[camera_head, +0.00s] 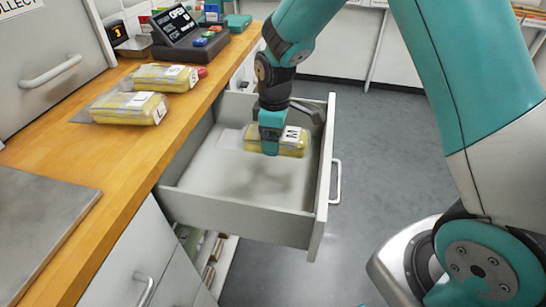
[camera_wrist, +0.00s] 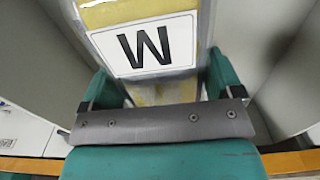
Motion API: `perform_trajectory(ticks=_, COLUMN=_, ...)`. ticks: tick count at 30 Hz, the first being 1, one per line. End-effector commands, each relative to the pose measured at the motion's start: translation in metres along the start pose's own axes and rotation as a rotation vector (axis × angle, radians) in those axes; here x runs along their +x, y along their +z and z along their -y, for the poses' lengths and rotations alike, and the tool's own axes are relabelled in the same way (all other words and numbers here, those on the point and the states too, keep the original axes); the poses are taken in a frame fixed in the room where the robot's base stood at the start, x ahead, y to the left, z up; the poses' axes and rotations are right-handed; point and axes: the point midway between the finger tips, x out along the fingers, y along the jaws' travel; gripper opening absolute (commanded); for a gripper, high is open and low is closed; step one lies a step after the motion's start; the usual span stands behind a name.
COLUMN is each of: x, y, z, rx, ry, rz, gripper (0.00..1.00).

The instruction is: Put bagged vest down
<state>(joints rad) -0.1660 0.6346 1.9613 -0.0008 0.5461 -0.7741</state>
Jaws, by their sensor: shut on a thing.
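The bagged vest (camera_head: 292,143) is a yellow packet in clear film with a white label. In the wrist view its label (camera_wrist: 146,45) reads as a large "M" or "W", and the packet lies between the two teal fingers. My gripper (camera_head: 269,146) is shut on the bagged vest, inside the outline of the open drawer (camera_head: 215,178). A shadow shows on the drawer floor below and in front of the packet, so the packet appears held above the floor. The exact gap cannot be told.
Two more yellow bagged packets (camera_head: 130,107) (camera_head: 165,77) lie on the wooden counter (camera_head: 120,150) at the left. A card terminal (camera_head: 175,25) and small boxes stand at the back. The drawer front (camera_head: 325,180) rises at the right. The drawer floor is otherwise bare.

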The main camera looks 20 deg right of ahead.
Motion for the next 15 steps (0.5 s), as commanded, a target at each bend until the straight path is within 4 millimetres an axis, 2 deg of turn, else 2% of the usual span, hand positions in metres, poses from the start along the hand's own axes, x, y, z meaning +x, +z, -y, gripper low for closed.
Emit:
perform_trajectory(ticks=1, x=0.011, y=0.0, z=0.001, rx=-0.001, ry=-0.002, rz=0.002, gripper=0.55)
perform_trajectory(ticks=3, x=0.02, y=0.0, z=0.001, rx=-0.001, ry=-0.001, rz=0.001, gripper=0.55)
perform_trajectory(ticks=10, x=0.038, y=-0.001, z=0.001, rx=-0.002, ry=0.0, rz=0.0, gripper=0.55)
perform_trajectory(ticks=15, x=0.064, y=-0.001, z=0.001, rx=-0.002, ry=-0.001, rz=0.001, gripper=0.55)
